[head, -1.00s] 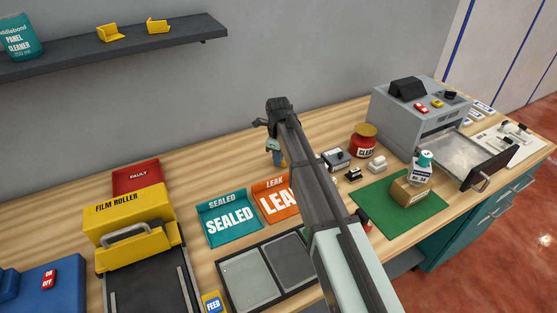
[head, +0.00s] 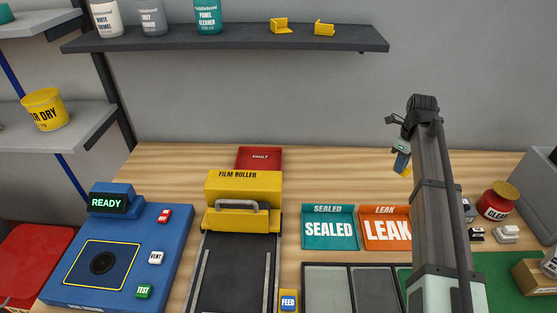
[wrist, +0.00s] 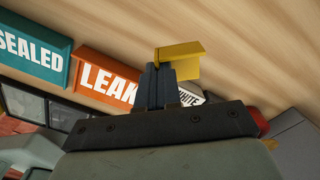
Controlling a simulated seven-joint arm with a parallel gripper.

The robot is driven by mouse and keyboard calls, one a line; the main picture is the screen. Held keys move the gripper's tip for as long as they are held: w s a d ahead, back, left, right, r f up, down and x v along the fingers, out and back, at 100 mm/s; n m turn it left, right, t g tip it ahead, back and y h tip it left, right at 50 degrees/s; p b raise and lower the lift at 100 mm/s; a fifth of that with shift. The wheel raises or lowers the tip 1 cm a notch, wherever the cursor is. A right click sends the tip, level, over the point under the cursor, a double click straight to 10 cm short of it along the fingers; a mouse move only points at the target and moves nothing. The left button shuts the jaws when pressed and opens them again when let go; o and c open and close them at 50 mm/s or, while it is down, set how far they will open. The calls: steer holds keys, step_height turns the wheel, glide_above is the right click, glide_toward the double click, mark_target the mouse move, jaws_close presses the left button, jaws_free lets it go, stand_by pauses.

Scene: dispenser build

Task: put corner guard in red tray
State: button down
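My gripper (head: 403,165) hangs above the bench at the right in the head view, beyond the orange LEAK tray. In the wrist view my gripper (wrist: 158,70) has its fingers close together on a yellow angled corner guard (wrist: 185,50), which sticks out past the tips. In the head view only a small bit of yellow shows at the fingers. Two similar yellow corner guards (head: 280,25) (head: 324,28) sit on the dark wall shelf. The red tray (head: 258,155), marked FAULT, lies flat behind the yellow film roller. Its visible part looks empty.
The film roller (head: 243,190) stands in front of the red tray. Teal SEALED (head: 329,229) and orange LEAK (head: 385,230) trays lie between it and my arm. The shelf (head: 225,38) overhangs the back. A blue READY machine (head: 115,250) is at left.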

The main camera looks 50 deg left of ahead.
steer(key=s+a+n, duration=0.3)
steer(key=s+a, duration=1)
steer(key=a, duration=0.4)
steer(key=s+a+n, duration=0.3)
steer(key=s+a, duration=1)
steer(key=a, duration=0.3)
steer(key=n, duration=0.4)
glide_toward(257, 162)
steer(key=shift+s+d+r, duration=1.5)
steer(key=shift+d+r, duration=0.25)
steer(key=shift+d, duration=0.1)
steer(key=shift+f, duration=4.65)
steer(key=shift+f, duration=0.1)
steer(key=c, duration=1.7)
jaws_free()
steer(key=o, duration=0.4)
steer(key=shift+c, duration=0.2)
